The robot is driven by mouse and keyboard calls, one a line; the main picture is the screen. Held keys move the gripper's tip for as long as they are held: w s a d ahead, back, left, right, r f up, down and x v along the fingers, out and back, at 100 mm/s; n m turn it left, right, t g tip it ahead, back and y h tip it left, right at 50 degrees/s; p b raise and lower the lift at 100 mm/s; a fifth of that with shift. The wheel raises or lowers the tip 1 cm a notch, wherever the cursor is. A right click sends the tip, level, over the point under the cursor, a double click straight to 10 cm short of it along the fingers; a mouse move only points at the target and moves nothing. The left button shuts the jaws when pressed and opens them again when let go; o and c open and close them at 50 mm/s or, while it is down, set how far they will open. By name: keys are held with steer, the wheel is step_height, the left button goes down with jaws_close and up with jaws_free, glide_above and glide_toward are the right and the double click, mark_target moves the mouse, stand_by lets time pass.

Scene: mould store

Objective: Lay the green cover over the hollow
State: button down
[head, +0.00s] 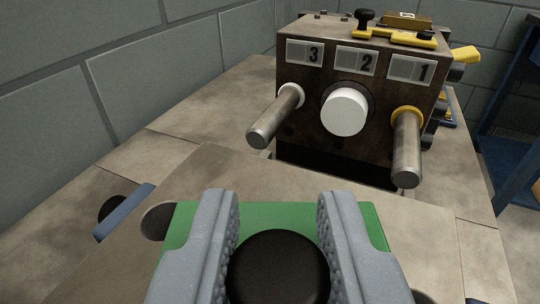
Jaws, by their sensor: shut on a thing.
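The green cover (374,228) is a flat plate with a round black knob (278,268) in its middle, at the bottom centre of the head view. My gripper (278,222) is shut on the knob, with one grey ribbed finger on each side. The cover lies over or just above a brown-grey slab; I cannot tell whether it touches. A round hollow (157,222) in the slab shows at the cover's left corner, and part of another opening (424,297) shows at lower right. What lies under the cover is hidden.
Ahead stands a dark metal block (320,102) with plates numbered 3, 2 and 1. Two steel pins (272,120) (407,150) and a white round plug (344,110) stick out towards me. A blue piece (124,212) lies at left. A brick wall runs along the left.

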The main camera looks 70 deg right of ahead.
mark_target(271, 218)
steer(key=x, duration=0.4)
steer(key=shift+w+d+r, duration=0.1)
steer(key=shift+w+d, duration=0.05)
steer(key=shift+f+b, duration=0.6)
steer(key=shift+f, duration=1.15)
steer(key=shift+f, duration=0.45)
steer(key=c, duration=1.2)
jaws_free()
steer(key=shift+r, duration=0.55)
steer(key=p+v, duration=0.1)
steer(key=v, duration=1.1)
steer(key=shift+f+p, duration=0.1)
steer(key=shift+p, duration=0.2)
